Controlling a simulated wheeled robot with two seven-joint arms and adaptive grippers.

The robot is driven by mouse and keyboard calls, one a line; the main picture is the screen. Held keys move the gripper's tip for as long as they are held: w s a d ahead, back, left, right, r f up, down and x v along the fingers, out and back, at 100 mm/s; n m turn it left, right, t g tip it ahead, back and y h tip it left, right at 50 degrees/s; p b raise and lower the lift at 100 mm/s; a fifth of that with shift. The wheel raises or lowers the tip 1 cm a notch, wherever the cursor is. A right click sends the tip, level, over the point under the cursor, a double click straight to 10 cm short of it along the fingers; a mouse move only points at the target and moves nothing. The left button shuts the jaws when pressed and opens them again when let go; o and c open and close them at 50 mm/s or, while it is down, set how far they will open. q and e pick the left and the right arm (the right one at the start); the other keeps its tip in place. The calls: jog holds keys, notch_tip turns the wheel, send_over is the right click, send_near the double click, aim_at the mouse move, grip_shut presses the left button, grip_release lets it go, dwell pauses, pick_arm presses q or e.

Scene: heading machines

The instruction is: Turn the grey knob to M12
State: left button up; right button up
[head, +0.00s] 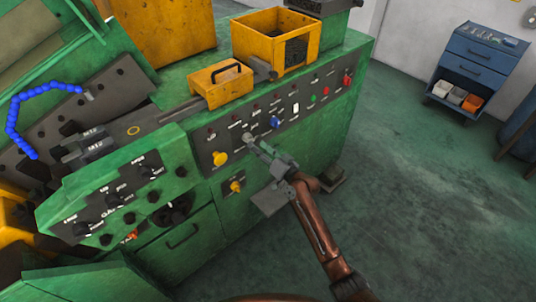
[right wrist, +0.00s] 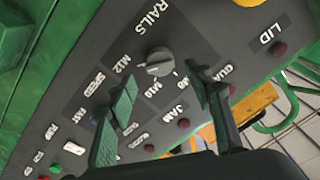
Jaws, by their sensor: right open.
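The grey knob (right wrist: 160,62) is round with a paler ridge across its face. It sits on the dark panel under the word RAILS in the right wrist view. The M12 label (right wrist: 122,63) is to its left, the M16 label (right wrist: 152,88) just below it, and another label to the right is partly hidden by a finger. I cannot tell which mark the knob points to. My right gripper (right wrist: 165,84) is open and empty, its fingertips apart below and to either side of the knob.
A yellow knob (head: 220,158) and a blue knob (head: 275,122) flank the gripper on the panel. A yellow box (head: 265,50) and a handled yellow cover (head: 220,88) sit on top. A blue drawer cart (head: 475,60) stands at right.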

jog(key=v, duration=0.6)
jog(key=shift+s+d, duration=0.2)
jog(key=shift+s, duration=0.05)
jog(key=s+d+f+m+g+h, duration=0.1)
jog(key=s+d+f+h, duration=0.15)
jog(key=f, duration=0.65)
jog(key=s+d+f+h, duration=0.1)
jog(key=d+f, duration=0.3)
jog(key=f, duration=0.4)
jog(key=s+d+f+m+g+h, duration=0.1)
jog(key=d+f, duration=0.2)
jog(key=f, duration=0.6)
jog(key=s+d+f+g+h, duration=0.2)
jog(key=s+d+f, duration=0.2)
jog(key=s+f, duration=0.65)
jog(key=s+d+f+g+h, duration=0.2)
jog(key=s+d+f, duration=0.4)
jog(key=f, duration=0.7)
jog(key=s+d+f+g, duration=0.2)
jog(key=s+f, duration=0.4)
jog(key=s, duration=1.1)
jog(key=s+d+f+n+g+h, duration=0.1)
jog(key=s+f, duration=0.6)
jog(key=s, duration=1)
jog(key=s+d+f+n+g+h, duration=0.1)
jog(key=s+d+f+g, duration=0.3)
jog(key=s, duration=1.3)
notch_tip(320, 180, down, 3)
jog(key=shift+s+g, duration=0.2)
jog(key=shift+g, duration=0.3)
